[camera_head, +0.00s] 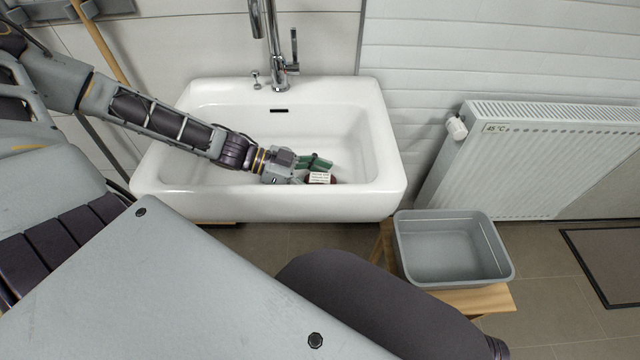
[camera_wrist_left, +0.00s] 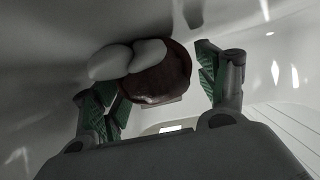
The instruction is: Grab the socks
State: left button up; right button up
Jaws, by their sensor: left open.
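The socks appear as a dark red rounded bundle in the left wrist view (camera_wrist_left: 163,80), with two white rounded lobes against it. In the head view only a small dark red part (camera_head: 333,180) with a white patch shows low in the white sink (camera_head: 385,165). My left gripper (camera_head: 318,168) reaches down into the sink from the left, right at the socks. In the left wrist view its two green-padded fingers (camera_wrist_left: 158,95) are spread, one on each side of the bundle. The left finger looks close to it; contact is unclear. My right gripper is out of view.
A chrome faucet (camera_head: 273,45) stands behind the sink. An empty grey basin (camera_head: 450,220) sits on a wooden stool (camera_head: 480,300) to the right. A white radiator (camera_head: 540,155) is on the right wall. The sink walls enclose my left gripper.

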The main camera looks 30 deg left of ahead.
aim_at(320, 178)
pick_arm(q)
jog(key=shift+c, duration=0.5)
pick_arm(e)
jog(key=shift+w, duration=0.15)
pick_arm(q)
jog(key=c, duration=1.1)
jog(key=shift+o, duration=0.2)
jog(key=shift+r, duration=0.15)
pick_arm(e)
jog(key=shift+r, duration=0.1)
